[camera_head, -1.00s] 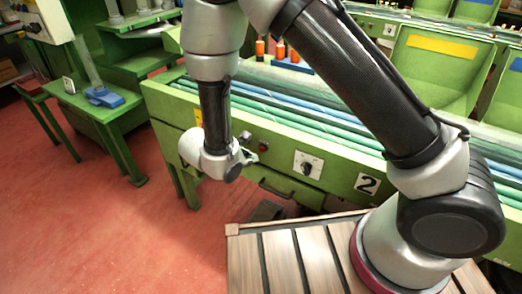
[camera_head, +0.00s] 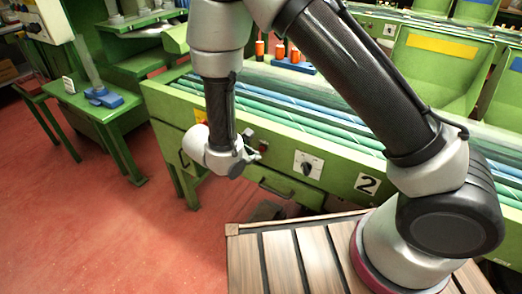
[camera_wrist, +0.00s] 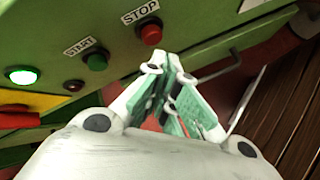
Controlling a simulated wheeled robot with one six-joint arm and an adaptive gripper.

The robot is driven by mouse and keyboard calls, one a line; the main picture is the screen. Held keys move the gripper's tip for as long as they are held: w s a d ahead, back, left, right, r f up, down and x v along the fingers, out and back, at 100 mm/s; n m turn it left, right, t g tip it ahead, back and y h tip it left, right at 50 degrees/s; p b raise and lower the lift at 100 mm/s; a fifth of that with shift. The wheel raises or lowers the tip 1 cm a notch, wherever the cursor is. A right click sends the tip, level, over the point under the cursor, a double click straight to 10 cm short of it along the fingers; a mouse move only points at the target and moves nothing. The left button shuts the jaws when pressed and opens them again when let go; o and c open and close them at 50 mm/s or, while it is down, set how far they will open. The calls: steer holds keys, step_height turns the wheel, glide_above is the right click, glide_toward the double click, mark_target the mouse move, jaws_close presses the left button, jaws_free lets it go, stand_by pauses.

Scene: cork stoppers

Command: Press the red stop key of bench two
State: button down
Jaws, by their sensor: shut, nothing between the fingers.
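The red stop key (camera_wrist: 151,34) is on the green front panel of bench two, under a white STOP label (camera_wrist: 140,12) in the wrist view. My gripper (camera_wrist: 170,66) is shut and empty, its fingertips just below and slightly right of the red key in that picture. A strip of green panel shows between them, so I see no contact; the depth gap is hard to judge. In the head view my gripper (camera_head: 257,153) is by the front of bench two, beside the dial, and largely hides the keys there.
The green start key (camera_wrist: 96,60) is left of the red one, with a dark red button (camera_wrist: 73,86) and a lit green lamp (camera_wrist: 20,77) beyond. A black dial (camera_head: 308,165) and a drawer handle (camera_head: 277,190) are nearby. Red floor is open at left.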

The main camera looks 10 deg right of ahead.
stand_by(0.7)
steer(key=shift+w+d, duration=0.25)
steer(key=shift+w, duration=0.1)
steer(key=shift+w+d, duration=0.3)
steer(key=shift+w, duration=0.05)
stand_by(0.7)
steer(key=shift+s+a, duration=0.1)
steer(key=shift+s, duration=0.05)
steer(key=shift+s+a, duration=0.4)
steer(key=shift+s, duration=0.15)
steer(key=shift+s+a, duration=0.8)
steer(key=shift+s, duration=0.2)
steer(key=shift+s+a, duration=0.75)
steer(key=shift+s, duration=0.25)
